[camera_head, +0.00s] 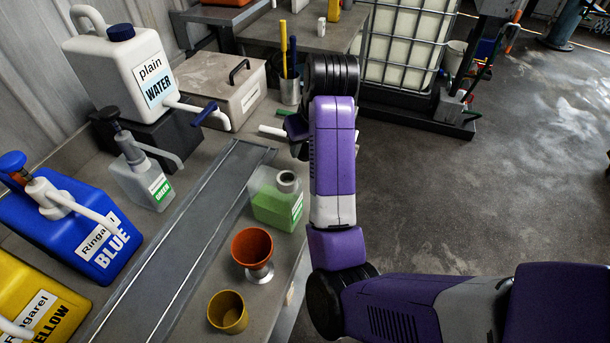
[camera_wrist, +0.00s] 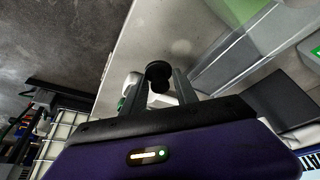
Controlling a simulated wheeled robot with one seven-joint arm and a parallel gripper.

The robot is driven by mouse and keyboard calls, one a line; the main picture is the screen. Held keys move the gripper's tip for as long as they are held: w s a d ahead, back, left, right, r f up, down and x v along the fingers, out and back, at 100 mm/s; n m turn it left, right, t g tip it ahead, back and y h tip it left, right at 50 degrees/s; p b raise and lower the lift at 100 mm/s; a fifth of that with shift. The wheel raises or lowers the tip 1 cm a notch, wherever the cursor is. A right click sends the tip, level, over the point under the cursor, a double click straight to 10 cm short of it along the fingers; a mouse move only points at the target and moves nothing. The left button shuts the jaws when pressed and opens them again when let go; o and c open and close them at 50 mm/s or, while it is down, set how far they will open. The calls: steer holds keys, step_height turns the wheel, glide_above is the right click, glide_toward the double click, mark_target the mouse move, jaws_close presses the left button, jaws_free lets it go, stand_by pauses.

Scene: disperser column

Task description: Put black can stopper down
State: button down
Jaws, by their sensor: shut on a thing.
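My gripper (camera_wrist: 158,80) is shut on the black can stopper (camera_wrist: 158,70), a small round dark piece between the fingertips. The stopper is over the grey bench top (camera_wrist: 165,35); I cannot tell whether it touches it. In the head view my arm's end is above the bench's right side, and the fingers and stopper are mostly hidden there. A clear can with green liquid (camera_head: 277,208) stands nearer on the bench, its neck showing a dark opening. Part of a clear and green can also shows in the wrist view (camera_wrist: 235,65).
An orange cup (camera_head: 252,247) and a yellow cup (camera_head: 228,312) stand at the bench's near right.

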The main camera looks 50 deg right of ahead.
steer(key=shift+f, duration=3.25)
steer(key=shift+f, duration=0.15)
steer(key=c, duration=0.9)
jaws_free()
steer(key=shift+c, duration=0.2)
steer(key=shift+r, duration=0.45)
steer(key=p+v, duration=0.7)
steer(key=v, duration=0.4)
steer(key=shift+s+r+p, duration=0.2)
steer(key=shift+p, duration=0.2)
